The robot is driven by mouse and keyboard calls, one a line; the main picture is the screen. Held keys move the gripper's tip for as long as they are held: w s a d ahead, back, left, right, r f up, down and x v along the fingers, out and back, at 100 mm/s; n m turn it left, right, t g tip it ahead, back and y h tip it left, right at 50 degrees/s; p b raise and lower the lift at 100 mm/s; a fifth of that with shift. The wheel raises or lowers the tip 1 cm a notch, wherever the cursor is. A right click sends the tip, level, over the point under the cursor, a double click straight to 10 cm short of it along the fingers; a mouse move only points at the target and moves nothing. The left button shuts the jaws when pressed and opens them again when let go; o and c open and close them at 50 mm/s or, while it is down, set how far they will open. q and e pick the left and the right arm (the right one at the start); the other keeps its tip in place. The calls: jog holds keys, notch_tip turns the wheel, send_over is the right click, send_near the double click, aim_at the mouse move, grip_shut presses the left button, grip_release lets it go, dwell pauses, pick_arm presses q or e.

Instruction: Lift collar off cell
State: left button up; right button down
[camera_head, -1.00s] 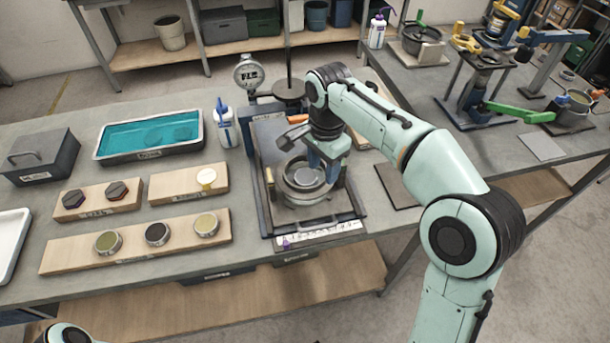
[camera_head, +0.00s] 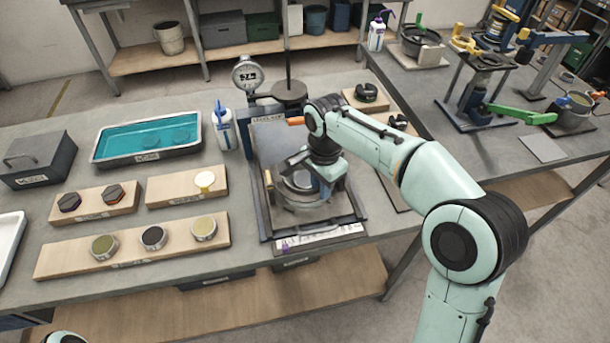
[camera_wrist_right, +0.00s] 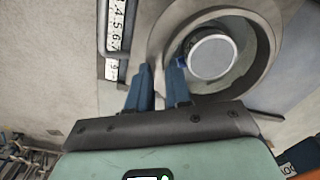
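The cell stands on the dark base plate (camera_head: 352,212) of a stand. Its round pale top disc (camera_head: 302,180) shows, and it is large in the right wrist view (camera_wrist_right: 211,57). A grey metal collar ring (camera_wrist_right: 262,50) surrounds the disc with a gap between them. My right gripper (camera_wrist_right: 162,72) is at the ring's left side in the wrist view, one blue finger outside the wall and one inside. A narrow gap with pale metal shows between the fingers; whether they press on it I cannot tell. In the head view my wrist partly covers the ring. My left gripper is out of view.
A dial gauge (camera_head: 247,74) and a post with a dark round weight (camera_head: 290,92) stand behind. A white bottle (camera_head: 224,128), a teal liquid tray (camera_head: 150,138) and wooden boards with small pucks (camera_head: 130,258) lie left. A board with a dark ring (camera_head: 366,94) lies behind my right arm.

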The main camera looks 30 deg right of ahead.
jog(key=shift+r, duration=0.15)
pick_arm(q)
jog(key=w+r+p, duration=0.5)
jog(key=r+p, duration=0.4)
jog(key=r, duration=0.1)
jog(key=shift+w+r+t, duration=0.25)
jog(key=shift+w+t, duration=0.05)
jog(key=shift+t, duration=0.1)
pick_arm(e)
notch_tip(320, 180, up, 24)
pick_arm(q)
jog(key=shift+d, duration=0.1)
